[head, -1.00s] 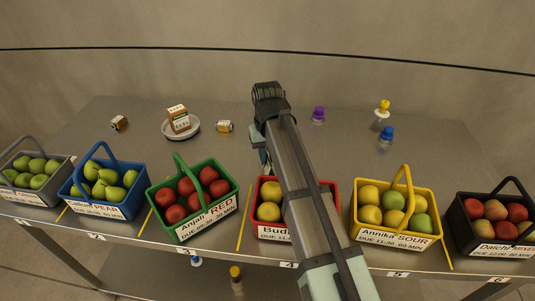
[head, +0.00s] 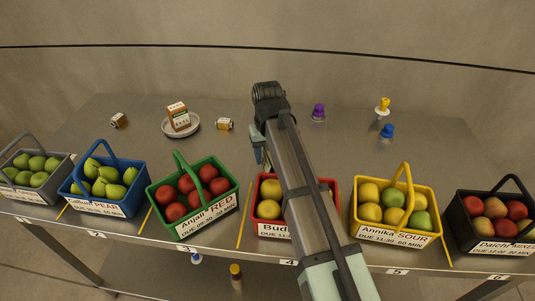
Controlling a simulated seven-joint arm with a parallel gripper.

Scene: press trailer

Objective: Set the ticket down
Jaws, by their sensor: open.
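My gripper (head: 259,158) is partly hidden behind my arm, above the grey table behind the red basket (head: 262,229). Its jaws are open, and I see nothing held between them. I cannot pick out a loose ticket for sure. White name cards show on the basket fronts, such as the card reading Anjali RED (head: 207,216) on the green basket (head: 166,221) and the card reading Annika SOUR (head: 395,234) on the yellow basket (head: 431,213). My arm covers part of the red basket and its card.
A brown labelled box (head: 178,116) stands on a round plate (head: 194,131), between two small blocks (head: 119,120) (head: 224,124). Purple (head: 318,112), yellow (head: 384,105) and blue (head: 387,131) knobbed pieces stand at back right. Blue (head: 133,199), grey (head: 58,187) and black (head: 462,233) fruit baskets line the front.

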